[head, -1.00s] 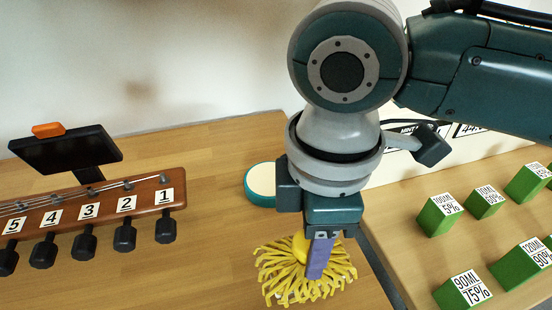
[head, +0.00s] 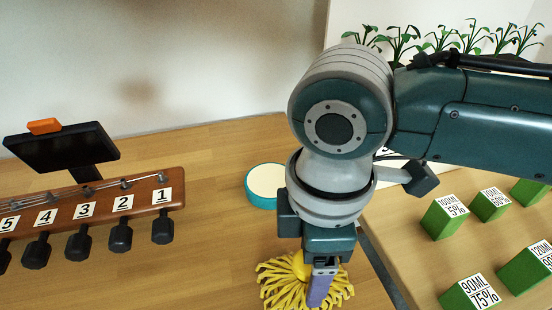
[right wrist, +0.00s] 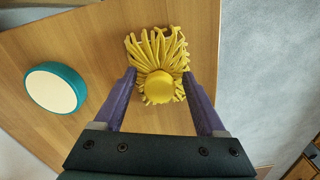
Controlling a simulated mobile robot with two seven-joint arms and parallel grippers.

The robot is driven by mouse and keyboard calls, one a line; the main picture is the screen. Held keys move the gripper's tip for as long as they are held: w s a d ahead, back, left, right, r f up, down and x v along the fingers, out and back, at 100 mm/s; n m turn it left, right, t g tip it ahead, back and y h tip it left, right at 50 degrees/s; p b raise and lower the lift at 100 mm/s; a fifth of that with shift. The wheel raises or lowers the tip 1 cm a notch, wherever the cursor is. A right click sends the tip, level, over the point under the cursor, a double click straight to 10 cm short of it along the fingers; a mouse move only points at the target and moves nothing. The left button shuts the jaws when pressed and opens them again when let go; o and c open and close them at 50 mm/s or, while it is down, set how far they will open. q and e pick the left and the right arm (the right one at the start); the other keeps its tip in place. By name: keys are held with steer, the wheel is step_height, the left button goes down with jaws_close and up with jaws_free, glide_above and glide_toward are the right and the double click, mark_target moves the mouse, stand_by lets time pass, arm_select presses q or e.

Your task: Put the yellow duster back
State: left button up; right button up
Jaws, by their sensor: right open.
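The yellow duster (head: 278,284), a mop-like bunch of yellow strands with a round yellow knob, lies on the wooden table near its right edge. It also shows in the right wrist view (right wrist: 160,50). My right gripper (head: 318,290) points down over it. In the right wrist view, its purple fingers (right wrist: 160,78) are open, one on each side of the knob. I cannot tell whether they touch the strands. A round teal-rimmed dish with a cream top (head: 265,185) stands behind the duster. My left gripper is not in view.
A brown rack (head: 100,215) with numbered labels and dark knobs stands at left, before a black screen (head: 62,150). Across a gap at right, another table holds several labelled green blocks (head: 445,217). Green plants (head: 400,42) stand behind. Table around the dish is clear.

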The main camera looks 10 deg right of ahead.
steer(key=shift+r, duration=0.1)
steer(key=shift+r, duration=0.4)
step_height(320, 180, up, 10)
steer(key=p, duration=0.4)
steer(key=s+a+m+t+y, duration=0.1)
steer(key=s+a+m+y, duration=0.3)
steer(key=s+a, duration=0.1)
steer(key=s+d+f+m+t+h, duration=0.1)
steer(key=s+d+m+h, duration=0.1)
steer(key=d, duration=0.5)
steer(key=s+d+f+m+t+h, duration=0.1)
steer(key=s+d+m, duration=0.4)
steer(key=d+m, duration=0.2)
steer(key=shift+f+t+h, duration=0.25)
steer(key=shift+t+h, duration=0.05)
steer(key=shift+h, duration=0.1)
steer(key=shift+r, duration=0.1)
step_height(320, 180, up, 54)
steer(key=p, duration=5.3)
steer(key=shift+f, duration=0.2)
